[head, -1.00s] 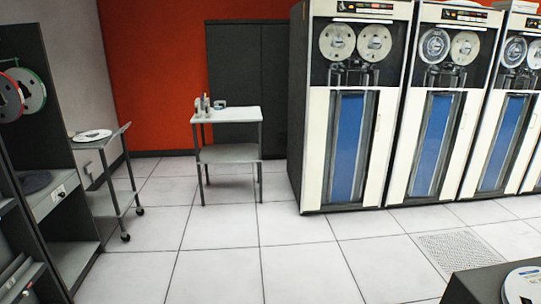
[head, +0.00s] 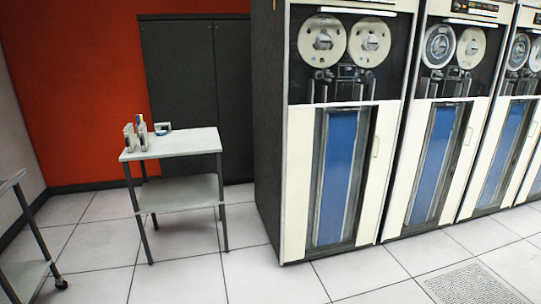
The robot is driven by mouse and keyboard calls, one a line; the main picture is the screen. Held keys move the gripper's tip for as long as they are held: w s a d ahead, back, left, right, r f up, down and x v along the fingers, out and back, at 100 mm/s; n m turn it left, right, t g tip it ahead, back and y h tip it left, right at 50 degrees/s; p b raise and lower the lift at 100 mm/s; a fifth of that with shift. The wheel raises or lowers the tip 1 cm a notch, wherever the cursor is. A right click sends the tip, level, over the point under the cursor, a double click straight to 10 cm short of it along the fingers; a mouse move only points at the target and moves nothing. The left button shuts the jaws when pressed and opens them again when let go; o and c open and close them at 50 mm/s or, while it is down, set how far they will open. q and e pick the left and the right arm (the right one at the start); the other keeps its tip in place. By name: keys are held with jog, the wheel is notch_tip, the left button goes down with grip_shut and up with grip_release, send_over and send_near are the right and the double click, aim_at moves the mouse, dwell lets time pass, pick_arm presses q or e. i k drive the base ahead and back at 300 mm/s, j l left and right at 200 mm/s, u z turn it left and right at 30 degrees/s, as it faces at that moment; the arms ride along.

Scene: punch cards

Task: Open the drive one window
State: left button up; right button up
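Several tape drives stand in a row at the right of the head view. The nearest full drive (head: 335,150) is cream and black, with two grey reels behind its upper window (head: 345,88) and a blue panel in the glass below. The window looks closed; its number cannot be read. A second drive (head: 440,130) stands to its right with a similar upper window. Neither of my grippers is in view.
A small white table (head: 185,143) with a lower shelf stands left of the drives and holds small items. A dark cabinet (head: 195,90) is behind it. A cart (head: 25,275) edges in at left. Tiled floor (head: 270,288) is clear in front.

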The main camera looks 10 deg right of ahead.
aim_at(320, 8)
jog(key=i+l+z, duration=0.15)
jog(key=i+z, duration=0.75)
jog(key=i+j+z, duration=0.1)
jog(key=i+z, duration=0.3)
jog(key=i+l, duration=0.1)
jog(key=i, duration=0.3)
jog(key=i+l+z, duration=0.1)
jog(key=i, duration=0.3)
